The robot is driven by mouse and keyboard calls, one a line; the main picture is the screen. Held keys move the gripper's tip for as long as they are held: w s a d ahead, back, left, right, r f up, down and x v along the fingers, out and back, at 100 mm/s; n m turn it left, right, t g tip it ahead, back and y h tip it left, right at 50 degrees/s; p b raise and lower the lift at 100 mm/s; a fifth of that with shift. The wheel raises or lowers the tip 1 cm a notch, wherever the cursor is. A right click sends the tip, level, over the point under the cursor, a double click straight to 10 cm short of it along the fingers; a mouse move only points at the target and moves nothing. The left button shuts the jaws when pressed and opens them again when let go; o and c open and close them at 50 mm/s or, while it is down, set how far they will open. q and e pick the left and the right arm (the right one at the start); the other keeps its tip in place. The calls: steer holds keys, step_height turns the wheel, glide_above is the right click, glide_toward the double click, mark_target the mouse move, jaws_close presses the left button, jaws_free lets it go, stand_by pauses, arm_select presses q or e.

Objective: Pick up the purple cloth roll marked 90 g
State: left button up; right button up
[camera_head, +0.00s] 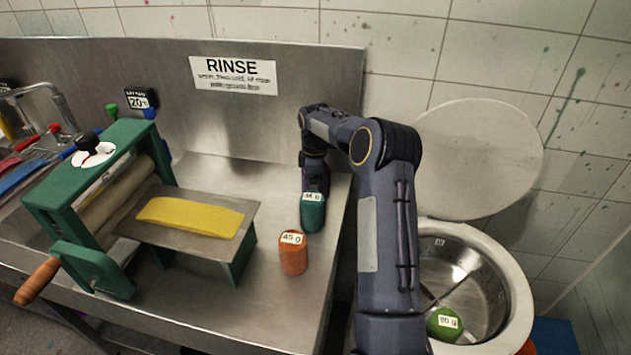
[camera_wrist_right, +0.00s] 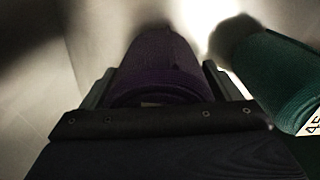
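The purple cloth roll (camera_wrist_right: 160,62) stands between the two fingers of my right gripper (camera_wrist_right: 162,85) in the right wrist view. The fingers lie close along its sides; whether they press on it is not clear. Only a sliver of a pale label shows at its near end, so its weight cannot be read. In the head view the purple roll (camera_head: 316,174) is mostly hidden under my right gripper (camera_head: 314,160) and behind the teal roll. My left gripper is not in view.
A teal roll (camera_head: 313,215) stands close beside the purple one; it also shows in the wrist view (camera_wrist_right: 275,75). An orange roll (camera_head: 293,258) stands nearer. A green mangle (camera_head: 95,190) with yellow cloth (camera_head: 190,217) is left.

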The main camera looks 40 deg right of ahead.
steer(key=c, duration=0.9)
